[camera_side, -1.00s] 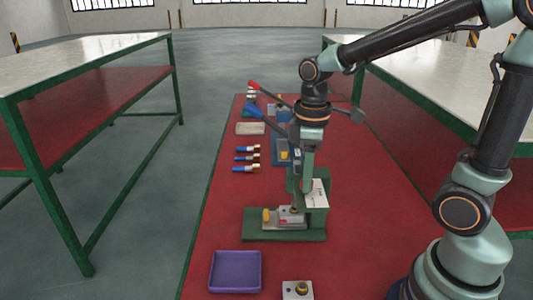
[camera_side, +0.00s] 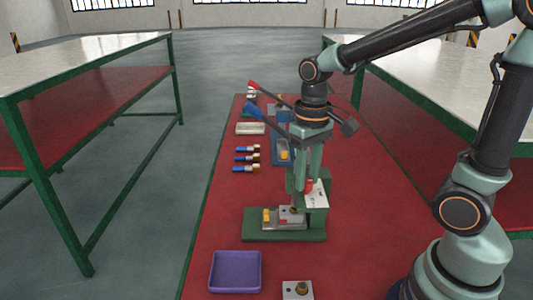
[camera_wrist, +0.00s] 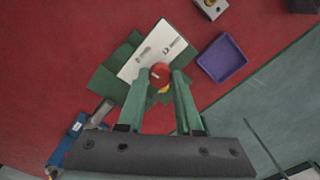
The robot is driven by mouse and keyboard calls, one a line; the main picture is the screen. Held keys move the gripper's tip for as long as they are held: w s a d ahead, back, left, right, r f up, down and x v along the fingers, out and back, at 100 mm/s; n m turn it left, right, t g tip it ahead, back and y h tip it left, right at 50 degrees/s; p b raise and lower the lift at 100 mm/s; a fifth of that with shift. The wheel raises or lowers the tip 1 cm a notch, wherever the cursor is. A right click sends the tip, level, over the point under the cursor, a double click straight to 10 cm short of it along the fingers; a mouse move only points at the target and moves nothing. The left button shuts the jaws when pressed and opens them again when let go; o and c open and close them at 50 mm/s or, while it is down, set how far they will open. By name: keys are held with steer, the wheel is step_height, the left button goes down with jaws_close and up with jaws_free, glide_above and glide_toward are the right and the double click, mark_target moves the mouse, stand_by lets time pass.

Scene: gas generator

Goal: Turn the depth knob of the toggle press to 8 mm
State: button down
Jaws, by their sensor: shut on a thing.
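The green toggle press (camera_side: 262,237) stands on the red table, with a white plate (camera_side: 317,194) on its top; the plate shows in the wrist view (camera_wrist: 146,56) with dark marks too small to read. The red depth knob (camera_wrist: 160,71) sits beside the plate, with a pale line on it. My gripper (camera_wrist: 161,76) points down over the press, its two green fingers shut on the red knob. In the side view the knob (camera_side: 309,185) shows partly behind the fingers. A yellow part (camera_side: 266,215) is low on the press.
A purple tray (camera_side: 235,286) and a grey block with a brass fitting (camera_side: 297,290) are at the front. Several blue-handled brass pieces (camera_side: 246,157) lie left. A blue device (camera_side: 282,150) stands behind the press.

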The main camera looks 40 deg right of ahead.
mark_target(307, 180)
stand_by(0.4)
steer(key=c, duration=0.6)
jaws_free()
steer(key=shift+r, duration=0.1)
step_height(307, 180, up, 12)
